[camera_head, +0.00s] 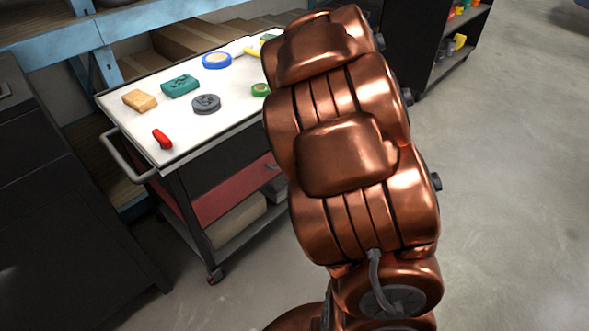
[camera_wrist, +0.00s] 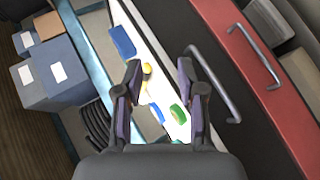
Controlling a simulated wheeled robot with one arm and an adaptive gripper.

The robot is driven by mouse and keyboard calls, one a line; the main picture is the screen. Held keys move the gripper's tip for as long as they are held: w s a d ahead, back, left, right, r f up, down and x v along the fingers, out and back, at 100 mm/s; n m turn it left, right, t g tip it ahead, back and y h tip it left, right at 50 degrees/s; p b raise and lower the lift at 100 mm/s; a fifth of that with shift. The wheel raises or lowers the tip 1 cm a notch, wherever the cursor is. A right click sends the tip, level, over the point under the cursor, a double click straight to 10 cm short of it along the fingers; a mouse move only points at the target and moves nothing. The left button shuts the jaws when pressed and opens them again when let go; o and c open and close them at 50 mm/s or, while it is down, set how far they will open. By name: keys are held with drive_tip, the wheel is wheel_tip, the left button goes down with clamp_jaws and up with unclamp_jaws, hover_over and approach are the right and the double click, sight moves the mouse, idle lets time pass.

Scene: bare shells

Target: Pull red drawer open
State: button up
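The red drawer (camera_head: 232,193) is the lower front panel of a cart, under a black drawer (camera_head: 215,160). Its front looks flush with the cart; my arm hides its right part in the head view. In the wrist view the red drawer (camera_wrist: 285,103) runs along the right, with a grey bar handle (camera_wrist: 256,57). The black drawer's handle (camera_wrist: 213,88) lies nearer my gripper. My gripper (camera_wrist: 160,67) is open and empty, its fingers apart and pointing toward the cart top, left of both handles. It is hidden in the head view.
The white cart top (camera_head: 180,116) holds tape rolls, a red object (camera_head: 162,138), a teal box (camera_head: 180,86) and other small items. A dark cabinet (camera_head: 60,210) stands at left and a dark shelf unit (camera_head: 425,45) at back right. The floor (camera_head: 510,190) at right is clear.

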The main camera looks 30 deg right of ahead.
drive_tip(key=w+a+f+n+t+y+b, duration=0.25)
drive_tip(key=f+n+y+b, duration=0.45)
drive_tip(key=f, duration=0.8)
drive_tip(key=w+a+f+n+t+y+b, duration=0.1)
drive_tip(key=w+f+n+t+y+b, duration=0.3)
drive_tip(key=f+b, duration=0.75)
drive_tip(key=shift+n+g, duration=0.35)
drive_tip(key=shift+n, duration=0.15)
drive_tip(key=shift+w+a+f, duration=0.3)
drive_tip(key=shift+w+f, duration=0.35)
drive_tip(key=shift+w, duration=0.35)
drive_tip(key=shift+w+a+f, duration=0.25)
drive_tip(key=shift+w+f, duration=0.4)
drive_tip(key=shift+w, duration=0.35)
drive_tip(key=shift+w+a+f, duration=0.3)
drive_tip(key=shift+w+f, duration=0.35)
drive_tip(key=shift+w, duration=0.35)
drive_tip(key=shift+c, duration=0.2)
clamp_jaws()
